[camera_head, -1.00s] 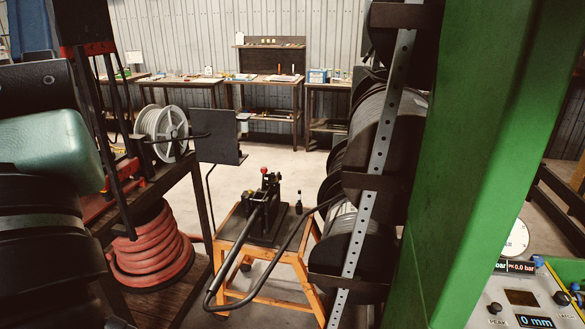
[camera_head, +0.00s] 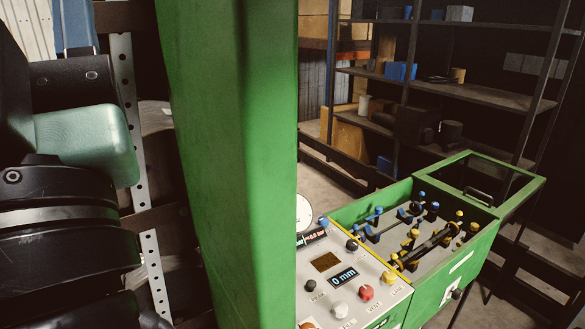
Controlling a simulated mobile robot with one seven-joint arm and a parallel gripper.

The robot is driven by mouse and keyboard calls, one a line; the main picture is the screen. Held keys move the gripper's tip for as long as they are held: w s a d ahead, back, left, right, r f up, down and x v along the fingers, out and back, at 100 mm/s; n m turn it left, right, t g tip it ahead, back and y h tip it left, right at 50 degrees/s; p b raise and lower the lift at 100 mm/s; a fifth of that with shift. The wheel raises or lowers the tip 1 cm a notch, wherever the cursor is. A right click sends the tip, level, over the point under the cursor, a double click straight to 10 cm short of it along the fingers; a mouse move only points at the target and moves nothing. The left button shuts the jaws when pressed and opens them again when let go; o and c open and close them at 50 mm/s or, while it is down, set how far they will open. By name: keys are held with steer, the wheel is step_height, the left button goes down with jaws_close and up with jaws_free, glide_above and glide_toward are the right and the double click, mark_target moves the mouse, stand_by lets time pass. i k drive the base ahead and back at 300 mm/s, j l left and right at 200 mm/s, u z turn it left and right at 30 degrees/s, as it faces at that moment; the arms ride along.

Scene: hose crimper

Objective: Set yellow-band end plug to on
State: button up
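A green test trough (camera_head: 430,302) stands at the lower right, with its framed lid (camera_head: 520,183) raised toward the back. Inside it are dark rods and fittings with blue knobs (camera_head: 434,206) on the far side and yellow knobs (camera_head: 414,233) on the near side. The yellow-marked parts are small, and I cannot tell which one is the yellow-band end plug or how it is set. My gripper is not in view; only black and teal links of my arm show at the left.
A control panel (camera_head: 345,287) with a "0 mm" display, a red button (camera_head: 366,292) and knobs adjoins the trough. A tall green column (camera_head: 235,150) blocks the middle. Dark shelves (camera_head: 470,90) stand behind. Some floor (camera_head: 320,178) shows between.

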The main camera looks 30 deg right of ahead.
mark_target(455, 225)
steer(key=i+j+z, duration=0.1)
steer(key=z, duration=0.3)
steer(key=i+j+z, duration=0.1)
steer(key=z, duration=0.35)
steer(key=j+z, duration=0.5)
steer(key=z, duration=0.3)
steer(key=i+j+z, duration=0.1)
steer(key=j+z, duration=0.65)
steer(key=j, duration=0.15)
